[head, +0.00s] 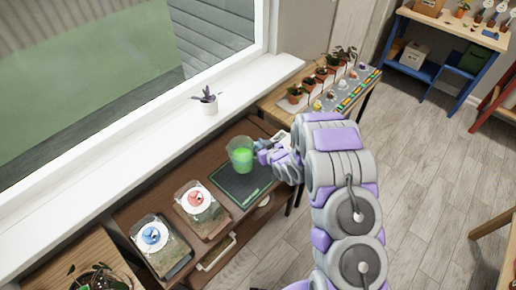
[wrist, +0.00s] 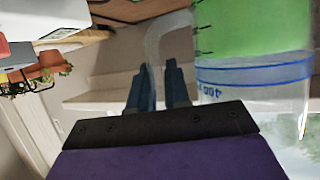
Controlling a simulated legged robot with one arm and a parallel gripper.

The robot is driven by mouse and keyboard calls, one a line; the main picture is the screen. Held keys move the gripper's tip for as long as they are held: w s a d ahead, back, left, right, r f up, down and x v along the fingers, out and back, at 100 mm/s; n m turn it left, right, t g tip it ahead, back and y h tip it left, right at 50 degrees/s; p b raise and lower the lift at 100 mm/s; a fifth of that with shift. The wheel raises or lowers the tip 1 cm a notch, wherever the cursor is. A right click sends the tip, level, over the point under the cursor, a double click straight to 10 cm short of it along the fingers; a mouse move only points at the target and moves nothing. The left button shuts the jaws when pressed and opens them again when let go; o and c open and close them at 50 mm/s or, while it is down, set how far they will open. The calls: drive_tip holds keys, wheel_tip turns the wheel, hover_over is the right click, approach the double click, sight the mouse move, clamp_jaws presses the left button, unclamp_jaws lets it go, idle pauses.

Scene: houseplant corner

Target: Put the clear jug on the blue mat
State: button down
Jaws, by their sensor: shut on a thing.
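The clear jug (head: 241,160) holds green liquid and looks upright in the head view. It overlaps the back part of a dark mat (head: 248,193) with a green mark; I cannot tell whether it touches the mat. No plainly blue mat shows. My gripper (head: 263,153) is at the jug's right side, shut on its handle. In the wrist view, the jug (wrist: 250,70) fills the right side, seen upside down with blue bands and markings. Its pale handle runs down to my gripper's fingers (wrist: 160,88). The jug's base is out of that view.
A red-topped glass container (head: 202,215) and a blue-topped one (head: 160,250) stand left of the mat on the brown bench. Several pots crowd the wooden table (head: 272,101) at the back right.

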drive_tip(key=f, duration=0.1)
drive_tip(key=w+a+f+b, duration=0.1)
drive_tip(key=shift+w+f, duration=0.15)
drive_tip(key=shift+f, duration=0.4)
drive_tip(key=shift+f, duration=0.2)
drive_tip(key=c, duration=1.1)
unclamp_jaws()
drive_tip(key=shift+f+b, duration=0.15)
drive_tip(key=shift+b, duration=0.25)
